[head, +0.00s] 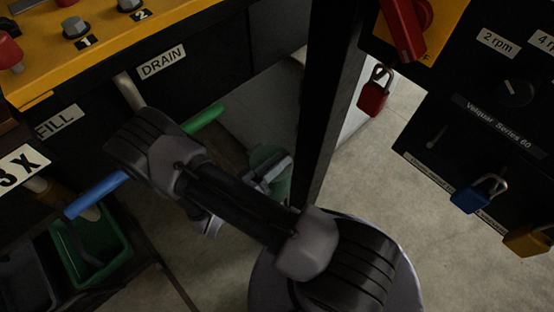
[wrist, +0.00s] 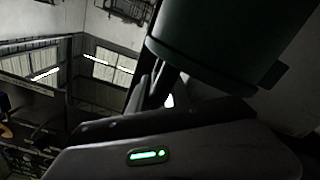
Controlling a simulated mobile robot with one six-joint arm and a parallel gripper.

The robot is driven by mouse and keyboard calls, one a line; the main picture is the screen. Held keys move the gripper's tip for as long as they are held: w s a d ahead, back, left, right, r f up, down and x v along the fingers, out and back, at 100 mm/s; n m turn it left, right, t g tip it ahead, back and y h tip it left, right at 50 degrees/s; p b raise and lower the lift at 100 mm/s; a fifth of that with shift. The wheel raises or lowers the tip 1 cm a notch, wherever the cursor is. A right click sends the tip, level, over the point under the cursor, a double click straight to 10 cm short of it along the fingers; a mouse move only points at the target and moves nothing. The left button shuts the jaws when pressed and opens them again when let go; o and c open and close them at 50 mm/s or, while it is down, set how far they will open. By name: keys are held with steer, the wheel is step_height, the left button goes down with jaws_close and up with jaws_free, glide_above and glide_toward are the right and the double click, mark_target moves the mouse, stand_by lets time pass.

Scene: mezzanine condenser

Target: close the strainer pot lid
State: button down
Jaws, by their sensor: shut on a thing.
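The strainer pot (head: 268,157) is a green rounded body low behind my arm in the head view, mostly hidden by the arm. In the wrist view a large dark green cylindrical body (wrist: 215,45) fills the upper right, close to my gripper; I take it to be part of the strainer pot. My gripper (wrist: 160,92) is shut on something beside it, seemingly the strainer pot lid. The grip point is dark, and I cannot tell lid from pot or how far open the lid stands.
A dark upright post (head: 329,100) stands right of the pot. A green pipe handle (head: 205,117) and a blue one (head: 97,193) stick out at left under the yellow panel (head: 110,45). A red padlock (head: 373,97) hangs at right. Concrete floor (head: 390,165) is clear.

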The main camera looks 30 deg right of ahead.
steer(key=shift+s+d+f, duration=0.2)
steer(key=shift+s, duration=0.1)
steer(key=c, duration=1.5)
jaws_free()
steer(key=shift+o, duration=0.7)
steer(key=shift+s, duration=0.15)
steer(key=shift+r, duration=0.1)
steer(key=shift+w+r, duration=0.1)
steer(key=shift+w, duration=0.1)
steer(key=shift+a, duration=0.1)
steer(key=p+v, duration=0.3)
steer(key=v, duration=1.4)
steer(key=shift+s+a, duration=0.15)
steer(key=shift+s, duration=0.05)
